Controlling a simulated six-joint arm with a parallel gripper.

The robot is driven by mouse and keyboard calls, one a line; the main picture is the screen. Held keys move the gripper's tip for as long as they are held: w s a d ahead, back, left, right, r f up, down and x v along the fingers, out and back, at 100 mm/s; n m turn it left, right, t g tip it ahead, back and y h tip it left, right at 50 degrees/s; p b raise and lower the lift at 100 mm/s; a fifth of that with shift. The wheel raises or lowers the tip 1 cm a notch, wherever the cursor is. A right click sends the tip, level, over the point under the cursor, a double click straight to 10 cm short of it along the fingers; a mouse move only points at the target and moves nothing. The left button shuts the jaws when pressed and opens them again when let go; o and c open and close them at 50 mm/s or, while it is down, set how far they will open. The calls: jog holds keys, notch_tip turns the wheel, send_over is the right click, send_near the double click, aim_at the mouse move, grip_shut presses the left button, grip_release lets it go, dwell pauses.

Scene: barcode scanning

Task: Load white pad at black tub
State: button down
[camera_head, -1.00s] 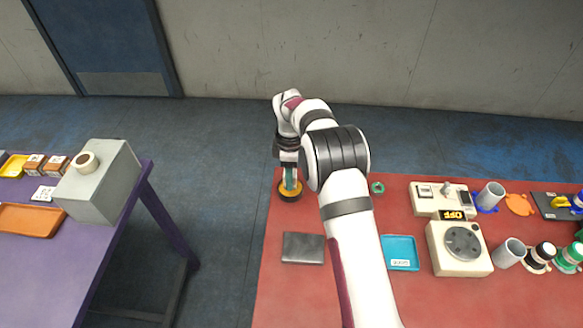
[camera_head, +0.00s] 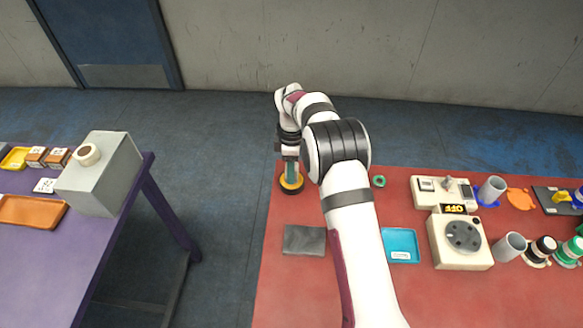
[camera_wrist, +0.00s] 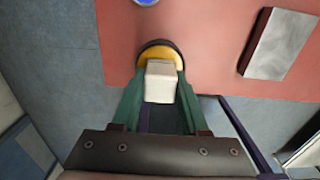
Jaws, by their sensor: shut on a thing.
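My gripper (camera_wrist: 160,95) has green fingers shut on a small white block, the white pad (camera_wrist: 160,82), in the wrist view. In the head view my gripper (camera_head: 291,175) points down at the far left corner of the red table. A round black tub (camera_wrist: 145,49) with a yellow inside sits under and just beyond the pad in the wrist view. It also shows below the fingertips in the head view (camera_head: 291,190). The pad hides part of the tub, and I cannot tell whether they touch.
On the red table (camera_head: 285,290) a dark grey slab (camera_head: 304,240) lies nearer me, also in the wrist view (camera_wrist: 278,45). A blue tray (camera_head: 400,245), a green ring (camera_head: 379,181) and cream devices (camera_head: 460,242) lie right of my arm. A purple table (camera_head: 60,270) stands left.

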jog(key=shift+f, duration=0.45)
dwell(1.0)
jog(key=shift+r, duration=3.55)
